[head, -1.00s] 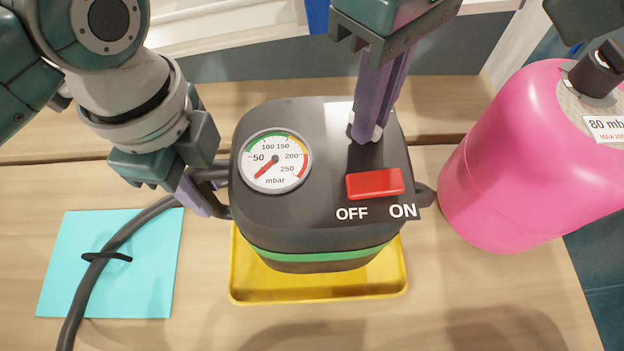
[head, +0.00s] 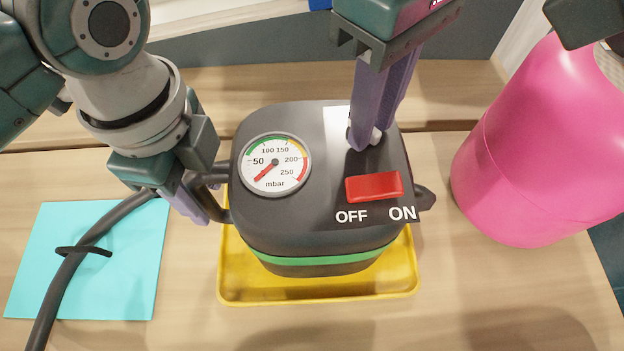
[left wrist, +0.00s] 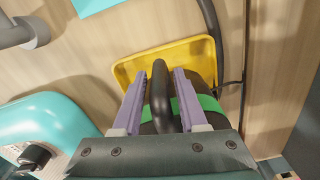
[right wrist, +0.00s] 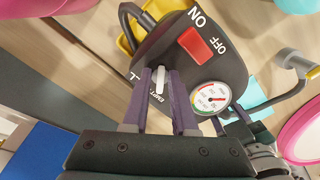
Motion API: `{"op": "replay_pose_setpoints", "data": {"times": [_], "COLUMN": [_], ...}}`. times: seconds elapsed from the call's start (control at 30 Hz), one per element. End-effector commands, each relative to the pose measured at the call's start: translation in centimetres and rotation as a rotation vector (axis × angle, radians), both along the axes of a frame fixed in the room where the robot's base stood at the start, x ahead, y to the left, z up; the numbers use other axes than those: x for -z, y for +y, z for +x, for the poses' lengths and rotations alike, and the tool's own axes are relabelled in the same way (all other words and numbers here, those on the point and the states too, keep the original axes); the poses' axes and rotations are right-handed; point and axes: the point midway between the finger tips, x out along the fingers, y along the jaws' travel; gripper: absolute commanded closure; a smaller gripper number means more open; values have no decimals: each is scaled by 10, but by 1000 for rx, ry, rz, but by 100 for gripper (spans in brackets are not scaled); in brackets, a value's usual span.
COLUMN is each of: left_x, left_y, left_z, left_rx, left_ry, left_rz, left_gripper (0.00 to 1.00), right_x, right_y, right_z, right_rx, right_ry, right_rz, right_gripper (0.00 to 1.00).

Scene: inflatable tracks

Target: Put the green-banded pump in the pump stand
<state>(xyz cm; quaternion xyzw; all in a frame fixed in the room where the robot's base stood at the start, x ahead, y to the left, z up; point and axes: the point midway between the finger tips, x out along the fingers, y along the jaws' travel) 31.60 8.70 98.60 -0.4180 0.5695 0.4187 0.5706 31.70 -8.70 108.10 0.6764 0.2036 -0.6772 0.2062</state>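The green-banded pump (head: 320,215) is dark grey, with a gauge, a red switch and a green band. In the head view it is over the yellow tray-like stand (head: 320,297), whose front rim shows below it; its underside is hidden. My left gripper (left wrist: 160,85) is shut around the dark side handle (left wrist: 160,100), one finger on each side. My right gripper (right wrist: 161,75) is shut around the white knob (right wrist: 160,82) on the pump's top. The stand also shows in the left wrist view (left wrist: 130,72). The pump appears held above the stand, roughly level.
A pink cylinder (head: 535,150) stands on the table right of the pump. A cyan sheet (head: 120,270) lies at the left, with a grey hose (head: 60,290) across it. A teal rounded object (left wrist: 45,125) shows in the left wrist view. Bare table lies in front.

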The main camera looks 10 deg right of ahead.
Motion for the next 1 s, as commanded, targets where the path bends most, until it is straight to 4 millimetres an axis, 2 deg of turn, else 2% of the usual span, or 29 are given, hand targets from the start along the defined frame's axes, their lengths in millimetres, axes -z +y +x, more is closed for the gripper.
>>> {"op": "replay_pose_setpoints", "data": {"times": [0.03, 0.1, 0.13, 0.37, 0.47, 0.57, 0.8, 1.0], "left_x": [0, 0, -1, -1, -8, -24, -78, -111], "left_y": [0, 0, -1, -1, -1, -1, -1, 0], "left_z": [0, 0, 0, 0, 1, 2, 2, 2], "left_rx": [0, 0, 0, 0, -1, 1, 1, 0], "left_ry": [0, 0, 0, -1, -3, -6, -7, -7], "left_rz": [-1, -1, -1, -3, -3, -4, -4, -1], "left_gripper": [51, 44, 43, 43, 43, 43, 43, 43], "right_x": [0, 0, 0, -1, -1, -1, -1, 0], "right_y": [0, 1, 1, 1, 1, 1, 1, 1], "right_z": [0, 0, 0, 0, 0, 0, 0, 0], "right_rx": [-1, -1, -1, -2, -2, -2, -2, -2], "right_ry": [1, 0, 0, 0, 0, 0, 0, 0], "right_rz": [1, 1, 2, 4, 4, 4, 4, 4], "right_gripper": [68, 60, 59, 59, 59, 59, 59, 59]}}
